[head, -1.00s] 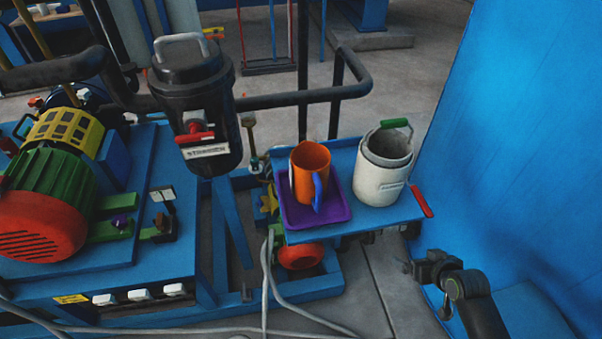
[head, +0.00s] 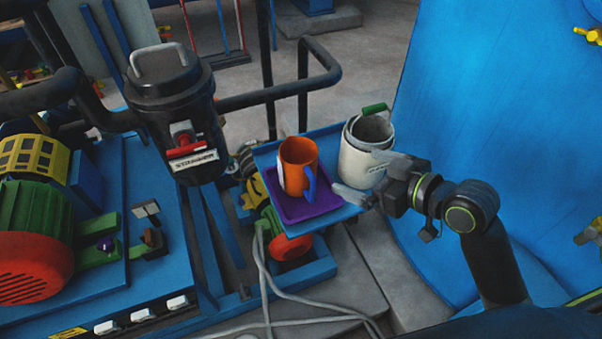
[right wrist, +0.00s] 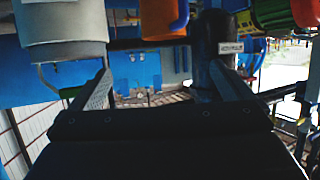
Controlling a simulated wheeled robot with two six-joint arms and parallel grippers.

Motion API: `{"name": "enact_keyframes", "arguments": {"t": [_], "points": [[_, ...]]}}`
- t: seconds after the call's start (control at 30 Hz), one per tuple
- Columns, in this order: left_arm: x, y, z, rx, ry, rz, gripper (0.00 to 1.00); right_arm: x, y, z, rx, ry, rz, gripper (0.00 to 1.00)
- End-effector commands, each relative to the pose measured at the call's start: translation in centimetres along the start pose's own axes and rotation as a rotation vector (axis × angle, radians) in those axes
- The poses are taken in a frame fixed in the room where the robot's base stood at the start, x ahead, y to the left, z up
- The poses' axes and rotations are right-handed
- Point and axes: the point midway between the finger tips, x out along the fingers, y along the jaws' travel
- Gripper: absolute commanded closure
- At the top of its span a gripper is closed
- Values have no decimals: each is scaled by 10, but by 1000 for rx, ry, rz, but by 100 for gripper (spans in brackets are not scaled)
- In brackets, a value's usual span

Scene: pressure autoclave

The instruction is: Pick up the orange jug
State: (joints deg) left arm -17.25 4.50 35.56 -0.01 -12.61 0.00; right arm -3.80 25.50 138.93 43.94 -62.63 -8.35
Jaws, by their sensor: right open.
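The orange jug (head: 297,163) stands upright on a purple tray (head: 318,206), its blue handle facing me. The tray lies on a small blue shelf (head: 264,160). My right gripper (head: 372,182) is open and empty, to the right of the jug and apart from it, in front of the white bucket. In the right wrist view part of the jug (right wrist: 158,20) shows at the top, beyond the open fingers (right wrist: 160,75). My left gripper is not in view.
A white bucket (head: 358,165) with a green handle stands on the shelf just right of the jug. A black canister (head: 172,105) with a red lever stands to the left. A large blue wall (head: 470,110) bounds the right. Grey hoses (head: 275,285) lie below the shelf.

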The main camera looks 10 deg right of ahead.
Motion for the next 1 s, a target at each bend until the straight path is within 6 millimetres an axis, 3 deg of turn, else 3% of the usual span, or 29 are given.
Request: {"name": "enact_keyframes", "arguments": {"t": [0.6, 1.0], "points": [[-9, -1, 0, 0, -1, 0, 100, 84, -1, -1, 5, 0, 0, 0], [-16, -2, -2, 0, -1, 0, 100, 114, -4, 0, 5, -1, -1, 0]]}}
